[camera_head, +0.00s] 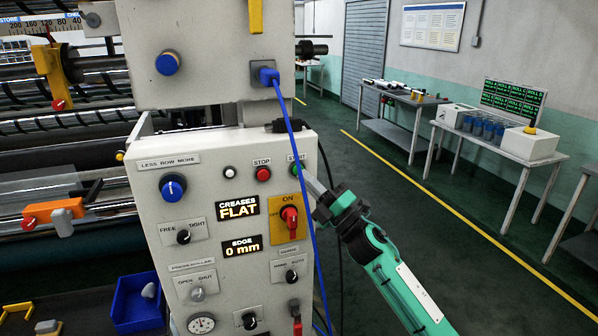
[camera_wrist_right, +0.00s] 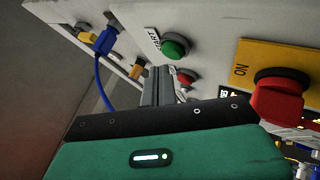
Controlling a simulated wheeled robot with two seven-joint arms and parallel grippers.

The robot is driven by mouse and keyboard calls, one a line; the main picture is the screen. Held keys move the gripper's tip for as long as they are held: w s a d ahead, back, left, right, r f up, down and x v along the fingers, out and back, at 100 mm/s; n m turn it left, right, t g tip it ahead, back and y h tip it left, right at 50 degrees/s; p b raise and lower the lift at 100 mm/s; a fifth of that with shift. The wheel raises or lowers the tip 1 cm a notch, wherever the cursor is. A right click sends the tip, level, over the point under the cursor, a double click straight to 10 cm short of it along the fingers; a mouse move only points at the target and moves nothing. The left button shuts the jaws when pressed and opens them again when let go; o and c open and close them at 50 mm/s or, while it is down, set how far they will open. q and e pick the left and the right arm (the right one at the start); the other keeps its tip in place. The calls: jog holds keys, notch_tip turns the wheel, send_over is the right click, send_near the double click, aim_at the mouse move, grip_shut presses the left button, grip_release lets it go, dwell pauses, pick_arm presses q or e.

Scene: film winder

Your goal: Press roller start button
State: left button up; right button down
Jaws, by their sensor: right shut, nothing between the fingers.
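The green start button (camera_head: 295,170) sits at the upper right of the white control panel (camera_head: 148,207), under a START label. In the wrist view the green button (camera_wrist_right: 174,46) stands out from the panel, with its label to the left. My right gripper (camera_head: 306,174) comes in from the right with its fingertips beside the button. In the wrist view its fingers (camera_wrist_right: 157,72) are shut and empty, with the tips just below the button. I cannot tell whether they touch the panel or button. My left gripper is not in view.
The red stop button (camera_head: 263,173) and a red switch (camera_head: 289,215) on a yellow plate are close by. A blue cable (camera_head: 296,142) hangs down past the panel's right side, near my gripper. Tables with equipment stand along the right wall; the floor between is clear.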

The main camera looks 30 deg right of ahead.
jog(key=shift+w, duration=0.2)
dwell(0.4)
jog(key=shift+w, duration=0.25)
jog(key=shift+w+d, duration=0.2)
jog(key=shift+w, duration=0.2)
dwell(0.7)
jog(key=shift+s, duration=0.15)
jog(key=shift+s+a, duration=0.2)
jog(key=shift+s, duration=0.5)
jog(key=shift+s+a, duration=0.2)
jog(key=shift+s, duration=0.6)
jog(key=shift+s+a, duration=0.2)
jog(key=shift+s, duration=0.65)
jog(key=shift+s+a, duration=0.2)
jog(key=shift+s, duration=0.6)
